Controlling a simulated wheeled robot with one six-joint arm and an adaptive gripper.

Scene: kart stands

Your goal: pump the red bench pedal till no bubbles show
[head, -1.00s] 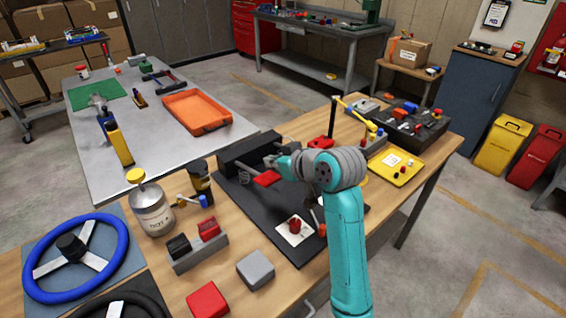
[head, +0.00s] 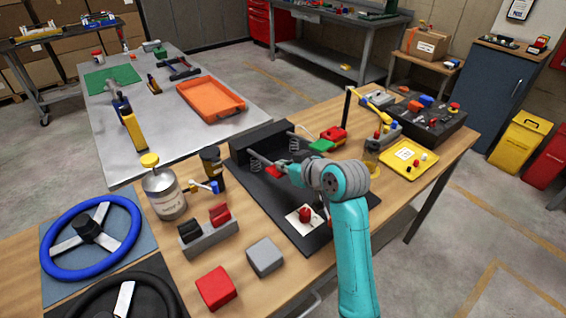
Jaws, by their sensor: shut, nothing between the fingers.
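The pedal bench is a black base plate (head: 262,196) with a black housing (head: 258,139), rods and springs at its back. The red pedal (head: 275,172) shows only as a small patch, mostly hidden behind my gripper (head: 284,165). My gripper is shut and empty, at or just over the red pedal; I cannot tell whether it touches. A green pedal-like piece (head: 321,146) sits to its right. A small clear amber vessel (head: 371,157) stands further right, partly behind my arm; whether bubbles show in it is too small to tell.
A red knob on a white card (head: 305,214) lies on the plate near my arm. A grey switch block (head: 208,239), a labelled tin (head: 164,194) and a blue steering wheel (head: 90,240) stand left. A yellow tray (head: 408,160) is right.

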